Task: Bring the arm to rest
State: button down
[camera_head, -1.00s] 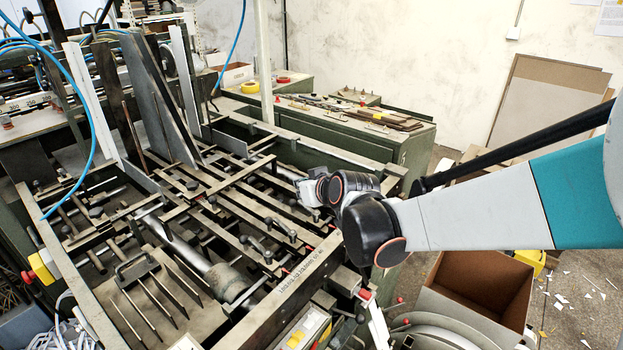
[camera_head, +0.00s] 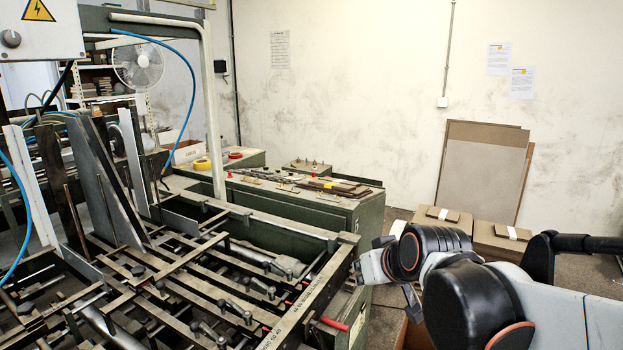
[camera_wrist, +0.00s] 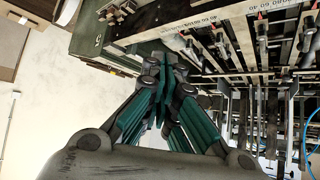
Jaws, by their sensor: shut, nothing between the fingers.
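My gripper (camera_wrist: 163,75) shows in the wrist view with its dark and teal fingers drawn together at the tips and nothing between them. In the head view my gripper is partly hidden behind my own wrist, at the lower right, beside the right edge of the feeder machine (camera_head: 300,310). The feeder's frame and slatted bed fill the left half of the head view. The feeder's bars also show at the upper right of the wrist view (camera_wrist: 225,45).
A green cabinet (camera_head: 365,215) with tools on top stands behind the feeder. Cardboard boxes (camera_head: 495,240) stand beyond my arm, and greyboard sheets (camera_head: 480,170) lean on the wall. A blue hose (camera_head: 190,90) hangs over the feeder's left part.

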jog(key=s+d+f+m+g+h, duration=0.1)
jog(key=s+d, duration=0.3)
jog(key=s, duration=0.5)
jog(key=s+d+f+m+g+h, duration=0.1)
jog(key=s+d+f, duration=0.3)
jog(key=s, duration=0.5)
jog(key=shift+s+d+m+h, duration=0.2)
jog(key=shift+d+m+h, duration=0.3)
jog(key=shift+d, duration=0.2)
jog(key=shift+f, duration=0.1)
